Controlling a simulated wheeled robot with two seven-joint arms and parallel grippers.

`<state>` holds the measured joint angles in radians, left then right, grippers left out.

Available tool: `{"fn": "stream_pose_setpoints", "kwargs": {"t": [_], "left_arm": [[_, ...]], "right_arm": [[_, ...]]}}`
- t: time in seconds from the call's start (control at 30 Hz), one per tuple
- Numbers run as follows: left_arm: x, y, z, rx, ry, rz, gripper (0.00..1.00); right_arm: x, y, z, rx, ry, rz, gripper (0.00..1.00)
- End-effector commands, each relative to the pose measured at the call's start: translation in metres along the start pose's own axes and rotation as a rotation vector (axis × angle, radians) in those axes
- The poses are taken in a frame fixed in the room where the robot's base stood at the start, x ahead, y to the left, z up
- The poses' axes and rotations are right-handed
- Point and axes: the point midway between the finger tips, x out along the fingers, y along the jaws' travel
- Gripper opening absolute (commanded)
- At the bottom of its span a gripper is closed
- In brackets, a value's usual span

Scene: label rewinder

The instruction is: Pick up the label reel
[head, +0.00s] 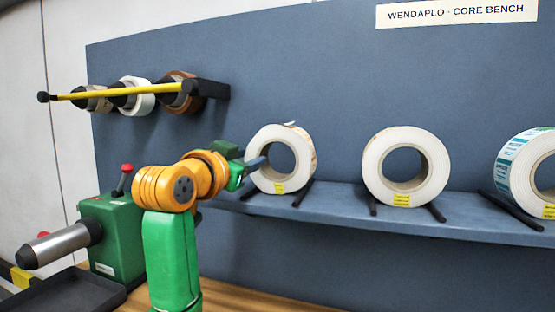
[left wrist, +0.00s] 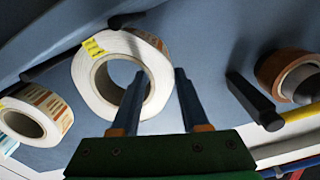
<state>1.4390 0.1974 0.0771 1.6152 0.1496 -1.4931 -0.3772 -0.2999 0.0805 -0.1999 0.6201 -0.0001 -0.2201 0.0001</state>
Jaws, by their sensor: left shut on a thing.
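A white label reel (head: 271,184) with a yellow tag stands at the left end of the blue shelf, on two black rests. It also shows in the left wrist view (left wrist: 88,82). My left gripper (head: 262,163) reaches it from the left. In the left wrist view, one finger of the gripper (left wrist: 160,72) lies over the reel's core opening and the other is just outside its rim. The reel's ring is between them, and the gripper is shut on it. The reel is upright on or very close to its rests. My right gripper is out of view.
Two more reels stand on the shelf (head: 335,205), a white one (head: 377,180) in the middle and a teal-printed one (head: 515,165) at right. A yellow bar (head: 120,92) with several rolls juts out above left. A green machine (head: 112,235) with a metal spindle (head: 60,244) stands below left.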

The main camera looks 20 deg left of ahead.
Motion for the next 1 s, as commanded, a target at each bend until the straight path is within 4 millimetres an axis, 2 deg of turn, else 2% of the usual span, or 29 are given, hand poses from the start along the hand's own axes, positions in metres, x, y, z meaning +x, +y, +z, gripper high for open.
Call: {"fn": "stream_pose_setpoints", "kwargs": {"t": [0.17,0.27,0.37,0.6,0.8,1.0], "left_arm": [[0.000,-0.001,-0.002,0.001,-0.001,0.000,0.00],[0.000,-0.004,-0.012,0.000,0.000,-0.001,0.00],[-0.001,-0.011,-0.032,-0.001,0.001,-0.003,0.00],[-0.050,-0.038,-0.086,-0.002,0.007,-0.005,0.00],[-0.102,-0.053,-0.102,-0.002,0.006,-0.004,0.00],[-0.131,-0.062,-0.114,-0.001,0.003,-0.002,0.00]], "right_arm": [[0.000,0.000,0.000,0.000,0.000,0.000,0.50],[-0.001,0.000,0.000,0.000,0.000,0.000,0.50],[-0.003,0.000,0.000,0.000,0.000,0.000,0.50],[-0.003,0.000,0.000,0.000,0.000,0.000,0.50],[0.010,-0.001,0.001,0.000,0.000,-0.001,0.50],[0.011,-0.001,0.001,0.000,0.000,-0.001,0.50]]}}
